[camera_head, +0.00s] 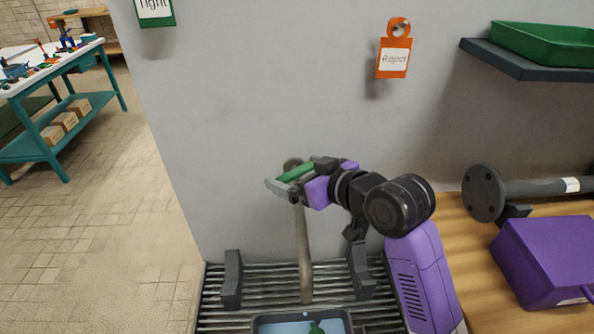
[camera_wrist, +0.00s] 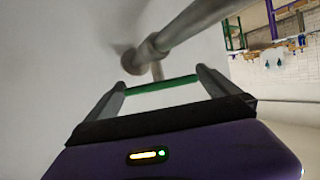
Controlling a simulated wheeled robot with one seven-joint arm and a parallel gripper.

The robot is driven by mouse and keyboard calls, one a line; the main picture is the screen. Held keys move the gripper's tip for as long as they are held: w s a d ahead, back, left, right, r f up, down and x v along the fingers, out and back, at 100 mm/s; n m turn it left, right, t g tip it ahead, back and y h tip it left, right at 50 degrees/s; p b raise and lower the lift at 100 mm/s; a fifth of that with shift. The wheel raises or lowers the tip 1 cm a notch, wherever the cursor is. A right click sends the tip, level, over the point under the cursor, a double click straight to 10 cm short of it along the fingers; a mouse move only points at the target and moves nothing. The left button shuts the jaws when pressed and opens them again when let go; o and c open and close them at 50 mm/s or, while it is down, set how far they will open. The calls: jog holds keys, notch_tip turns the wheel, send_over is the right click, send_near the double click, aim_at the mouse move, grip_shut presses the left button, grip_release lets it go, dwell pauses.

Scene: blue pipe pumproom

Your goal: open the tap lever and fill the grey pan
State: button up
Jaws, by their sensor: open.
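The tap comes out of the grey wall, and its grey-brown spout (camera_head: 304,255) hangs down over the rack. Its green lever (camera_head: 296,173) sits near the top of the spout. My gripper (camera_head: 290,178) is open at the lever. In the wrist view, the green lever (camera_wrist: 162,85) spans the gap between the two fingers of my gripper (camera_wrist: 158,80); I cannot tell whether they touch it. The pan (camera_head: 262,320) is below the spout, cut off by the lower picture edge. Inside it show a pale blue surface and a small green thing. No water stream is discernible.
A slatted metal rack (camera_head: 275,275) with dark upright brackets (camera_head: 232,278) lies under the tap. To the right, a wooden bench holds a purple box (camera_head: 545,260) and a flanged pipe (camera_head: 484,193). An orange tag (camera_head: 394,57) hangs on the wall. Open floor lies left.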

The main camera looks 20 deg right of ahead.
jog(key=shift+w, duration=0.15)
jog(key=c, duration=1.1)
jog(key=shift+f+n+y+b, duration=0.15)
jog(key=shift+n+y+b, duration=0.25)
jog(key=shift+y, duration=0.1)
jog(key=shift+n+y, duration=0.3)
jog(key=shift+y, duration=0.1)
jog(key=shift+g, duration=0.3)
jog(key=o, duration=1.1)
